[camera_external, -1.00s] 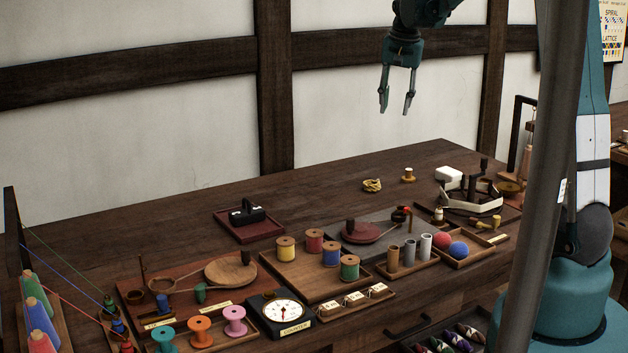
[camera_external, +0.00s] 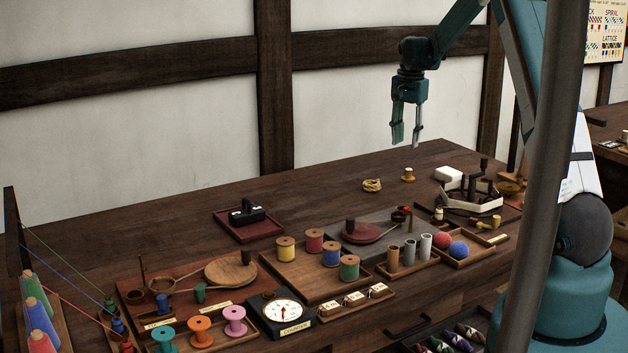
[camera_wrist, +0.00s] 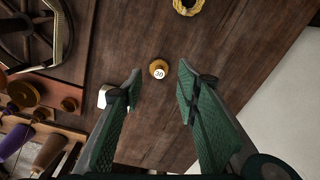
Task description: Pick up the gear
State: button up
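In the wrist view this piece (camera_wrist: 158,70) shows between my two fingertips, farther away on the table. My gripper (camera_external: 407,142) is open and empty, pointing down, well above the table. In the wrist view my gripper (camera_wrist: 159,66) has its green fingers spread on both sides of the piece, not touching it.
A yellow rope coil (camera_external: 372,185) lies left of the piece, and a white block (camera_external: 448,174) lies right of it. A tray with a dark wheel-like winder (camera_external: 470,205) stands farther right. Spools, cylinders and balls fill the front trays. The table around the piece is clear.

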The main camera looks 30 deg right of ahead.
jog(key=m, duration=0.1)
send_over(409, 170)
jog(key=f, duration=0.5)
jog(key=shift+w+d, duration=0.15)
jog(key=shift+d, duration=0.15)
jog(key=shift+f, duration=0.1)
jog(key=shift+f, duration=1.2)
jog(key=shift+f, duration=0.1)
jog(key=shift+w+f+b, duration=0.1)
jog(key=shift+f+b, duration=0.4)
jog(key=shift+f, duration=2.05)
jog(key=shift+c, duration=0.6)
grip_shut()
